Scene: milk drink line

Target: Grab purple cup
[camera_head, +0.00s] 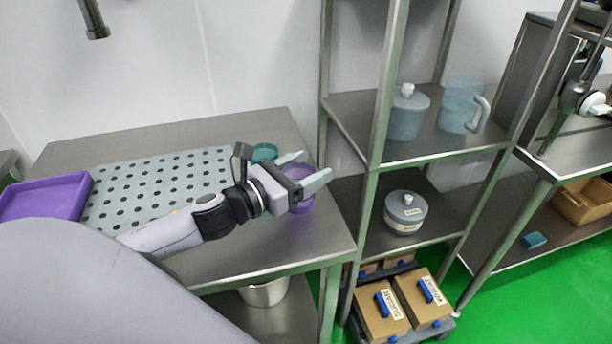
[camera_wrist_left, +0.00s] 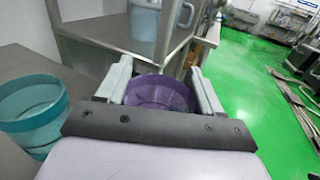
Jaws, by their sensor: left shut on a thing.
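The purple cup (camera_head: 299,203) stands at the right end of the steel table in the head view. My left gripper (camera_head: 314,172) has its two fingers around it. In the left wrist view the purple cup (camera_wrist_left: 160,93) shows between the two fingers of the left gripper (camera_wrist_left: 162,80), and the gripper body hides its lower part. The left gripper is shut on the cup. I cannot tell whether the cup touches the table. My right gripper is not in view.
A teal cup (camera_head: 265,152) stands just behind the gripper; it also shows in the left wrist view (camera_wrist_left: 30,108). A perforated grey mat (camera_head: 160,185) and a purple tray (camera_head: 45,198) lie to the left. A steel shelf (camera_head: 372,160) with jugs stands close on the right.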

